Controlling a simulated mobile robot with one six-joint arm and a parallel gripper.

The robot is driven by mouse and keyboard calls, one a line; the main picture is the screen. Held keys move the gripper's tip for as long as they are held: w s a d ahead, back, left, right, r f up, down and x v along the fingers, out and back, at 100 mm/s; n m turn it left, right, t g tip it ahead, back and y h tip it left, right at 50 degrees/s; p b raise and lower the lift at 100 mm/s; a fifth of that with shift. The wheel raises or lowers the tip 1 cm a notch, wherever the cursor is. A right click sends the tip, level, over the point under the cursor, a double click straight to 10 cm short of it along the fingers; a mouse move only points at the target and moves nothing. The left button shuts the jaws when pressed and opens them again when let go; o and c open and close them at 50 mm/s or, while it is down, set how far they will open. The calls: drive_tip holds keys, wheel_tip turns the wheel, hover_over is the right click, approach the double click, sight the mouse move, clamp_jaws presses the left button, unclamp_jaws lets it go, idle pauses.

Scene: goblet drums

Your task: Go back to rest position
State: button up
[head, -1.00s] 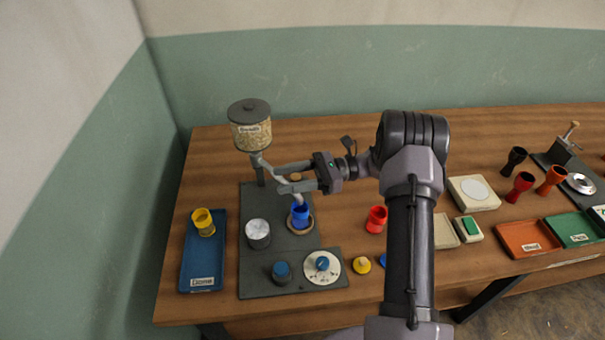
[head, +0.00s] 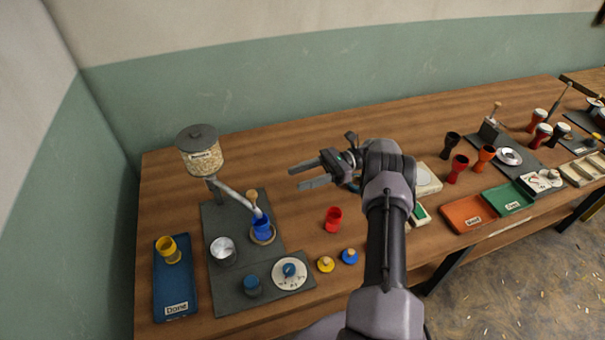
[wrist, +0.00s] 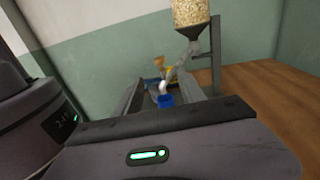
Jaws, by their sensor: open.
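My gripper (head: 303,177) is open and empty, held above the wooden table to the right of the dispenser. Its fingers point left, with nothing between them. The dispenser has a clear hopper of pale grains (head: 203,157) with a dark lid and a slanted spout. A blue goblet drum (head: 261,228) stands under the spout's end on a round base, apart from my gripper. In the wrist view the hopper (wrist: 191,12) shows at the top, and the blue drum (wrist: 165,100) shows beyond my gripper.
A blue tray labelled Done (head: 172,290) holds a yellow drum (head: 169,251). A red drum (head: 333,219) stands below my gripper. Yellow (head: 325,264) and blue (head: 349,256) knobbed pieces lie near the front edge. Orange (head: 466,214) and green (head: 507,199) trays and several drums are at right.

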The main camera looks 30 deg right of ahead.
drive_tip(key=s+a+r+n+g+h+b, duration=0.1)
drive_tip(key=s+a+r+n+g+h, duration=0.3)
drive_tip(key=a+r, duration=0.45)
drive_tip(key=s+a+r+n+g+h+b, duration=0.1)
drive_tip(key=s+a+r+n+h, duration=0.4)
drive_tip(key=a+r, duration=0.35)
drive_tip(key=s+a+n+t+h+b, duration=0.1)
drive_tip(key=s+a+n+t+h, duration=0.2)
drive_tip(key=s, duration=0.4)
drive_tip(key=s+a+f+n+t+h+b, duration=0.1)
drive_tip(key=s+a+n+t+h, duration=0.2)
drive_tip(key=s, duration=0.4)
drive_tip(key=shift+s+a+f+t+h, duration=0.15)
drive_tip(key=shift+s+a+t+h, duration=0.35)
drive_tip(key=shift+t, duration=0.5)
